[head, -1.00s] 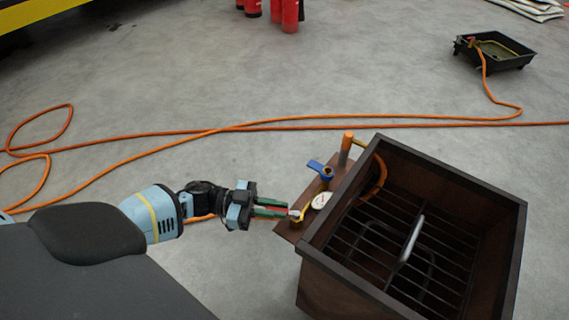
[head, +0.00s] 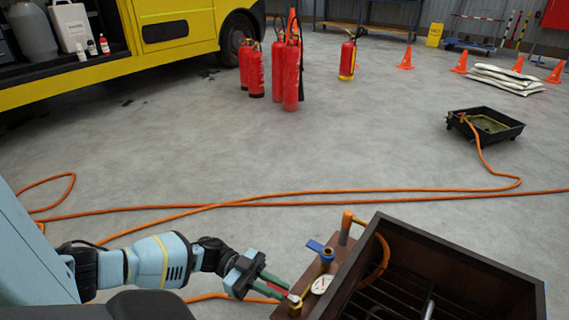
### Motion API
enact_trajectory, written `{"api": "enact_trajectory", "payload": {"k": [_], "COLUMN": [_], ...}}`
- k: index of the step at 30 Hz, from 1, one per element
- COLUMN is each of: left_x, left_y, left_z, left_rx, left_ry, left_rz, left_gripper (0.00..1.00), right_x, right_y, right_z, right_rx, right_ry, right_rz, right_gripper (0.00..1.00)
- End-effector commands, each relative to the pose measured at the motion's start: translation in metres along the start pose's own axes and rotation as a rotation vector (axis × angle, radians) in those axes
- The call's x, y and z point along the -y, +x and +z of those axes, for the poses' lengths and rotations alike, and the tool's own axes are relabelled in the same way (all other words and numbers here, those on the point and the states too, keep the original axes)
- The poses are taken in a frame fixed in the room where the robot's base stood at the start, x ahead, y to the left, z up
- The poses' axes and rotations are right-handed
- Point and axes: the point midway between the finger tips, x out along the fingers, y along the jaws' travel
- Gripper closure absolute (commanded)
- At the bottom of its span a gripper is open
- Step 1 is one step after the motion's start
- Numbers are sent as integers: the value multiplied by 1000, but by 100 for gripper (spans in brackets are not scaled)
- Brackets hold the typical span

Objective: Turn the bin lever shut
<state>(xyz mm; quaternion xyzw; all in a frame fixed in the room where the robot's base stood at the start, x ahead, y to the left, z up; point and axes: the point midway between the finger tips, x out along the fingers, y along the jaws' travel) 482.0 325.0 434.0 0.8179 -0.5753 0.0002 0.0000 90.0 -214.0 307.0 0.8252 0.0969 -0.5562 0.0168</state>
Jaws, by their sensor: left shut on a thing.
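The bin (head: 470,252) is a dark brown open box with a grate inside, at the lower right. A small shelf on its left side carries valves and a round white gauge (head: 321,284). My left gripper (head: 287,293) reaches in from the left at the near end of the shelf. Its green fingers are shut on a red lever (head: 278,288) at a brass fitting (head: 295,305); the fingers hide most of this lever. A blue lever (head: 316,246) sits further back, clear of the gripper. My right gripper is not in view.
Orange hose (head: 240,204) crosses the floor to a black tray (head: 500,135). Red extinguishers (head: 290,75) stand near a yellow truck (head: 165,25).

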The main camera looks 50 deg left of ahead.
Motion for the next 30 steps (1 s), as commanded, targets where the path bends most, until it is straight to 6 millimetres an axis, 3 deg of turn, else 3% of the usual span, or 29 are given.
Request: {"api": "enact_trajectory", "payload": {"k": [10,28,29,30], "left_x": [6,6,6,6], "left_y": [-5,-5,-5,-5], "left_z": [3,1,1,1], "left_rx": [4,4,4,4], "left_ry": [0,-1,-1,-1], "left_rz": [114,150,150,150], "left_gripper": [100,100,82,76], "right_x": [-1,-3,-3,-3], "right_y": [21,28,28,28], "right_z": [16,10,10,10], "right_rx": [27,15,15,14], "right_ry": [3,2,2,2], "right_rz": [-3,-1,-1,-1], "right_gripper": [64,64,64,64]}}
